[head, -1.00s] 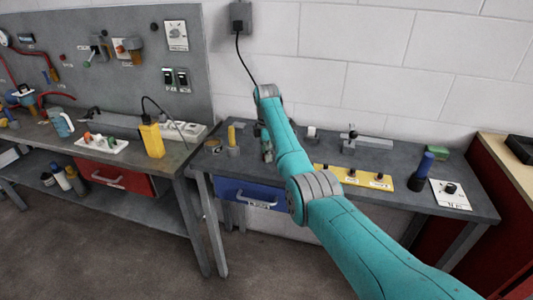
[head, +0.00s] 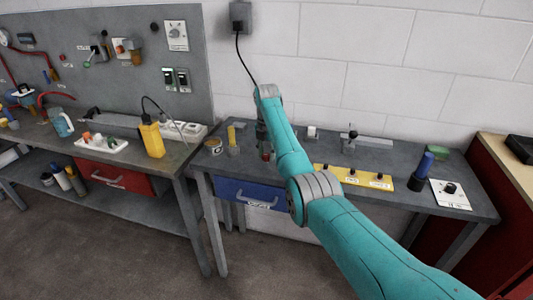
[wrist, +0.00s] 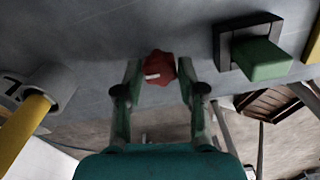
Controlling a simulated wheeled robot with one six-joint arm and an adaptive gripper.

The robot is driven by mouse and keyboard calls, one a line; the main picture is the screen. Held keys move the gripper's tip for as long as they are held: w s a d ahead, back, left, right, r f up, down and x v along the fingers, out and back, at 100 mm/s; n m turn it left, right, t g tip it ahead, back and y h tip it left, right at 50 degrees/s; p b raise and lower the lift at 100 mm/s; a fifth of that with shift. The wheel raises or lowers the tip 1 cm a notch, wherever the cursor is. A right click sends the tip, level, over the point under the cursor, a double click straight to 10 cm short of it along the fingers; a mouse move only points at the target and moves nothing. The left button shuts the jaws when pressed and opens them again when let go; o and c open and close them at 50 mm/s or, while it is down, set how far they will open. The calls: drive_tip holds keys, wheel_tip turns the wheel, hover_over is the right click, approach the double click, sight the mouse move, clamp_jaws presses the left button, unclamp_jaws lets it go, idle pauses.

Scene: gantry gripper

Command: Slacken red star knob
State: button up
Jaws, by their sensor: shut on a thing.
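The red star knob (wrist: 160,65) shows in the wrist view at the bench surface, with a pale mark on its side. My gripper (wrist: 158,72) has its two fingers on either side of the knob and is shut on it. In the head view a small red patch of the knob (head: 265,155) shows beside my arm, below my gripper (head: 262,142). My forearm hides most of the gripper and the bench around it there.
A yellow-handled piece in a grey holder (head: 232,137) stands left of my gripper. In the wrist view a green block (wrist: 265,60) in a dark frame is close on the right. A yellow panel with knobs (head: 330,173) lies right of my arm.

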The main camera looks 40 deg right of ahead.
sight(267, 155)
drive_tip(key=shift+n, duration=0.3)
drive_tip(key=o, duration=1.1)
drive_tip(key=shift+r, duration=0.1)
wheel_tip(267, 155, up, 12)
drive_tip(key=shift+f, duration=0.1)
idle(0.5)
